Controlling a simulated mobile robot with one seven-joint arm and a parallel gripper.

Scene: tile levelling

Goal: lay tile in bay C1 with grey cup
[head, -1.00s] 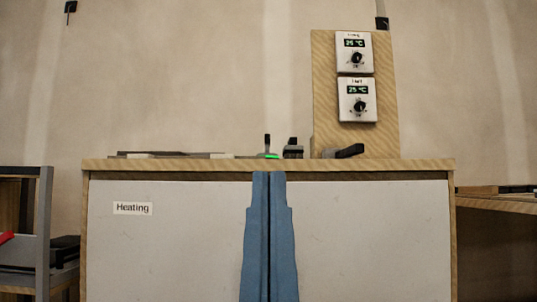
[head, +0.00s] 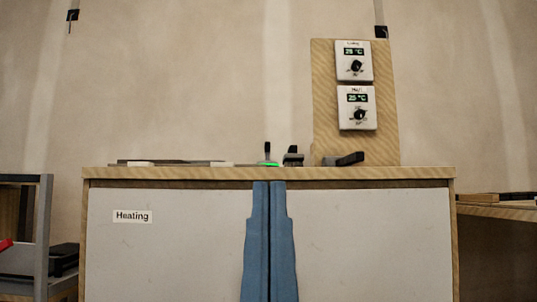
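No tile, bay C1 or grey cup can be made out in the head view. A wooden bench with pale panels (head: 170,250) stands ahead, labelled "Heating" (head: 132,217). On its top, seen edge-on, a low flat dark object (head: 165,162) lies at the left. Near the middle are a small upright dark handle (head: 267,150) with a green glow at its foot and a dark grey object (head: 293,157). A dark lever-like object (head: 345,159) lies further right. What these are is too small to tell.
A wooden board (head: 325,100) stands upright on the bench with two thermostats (head: 354,62) reading about 25 °C. A grey-framed shelf (head: 42,235) with a red item (head: 5,244) is at the left. Another wooden surface (head: 500,210) is at the right.

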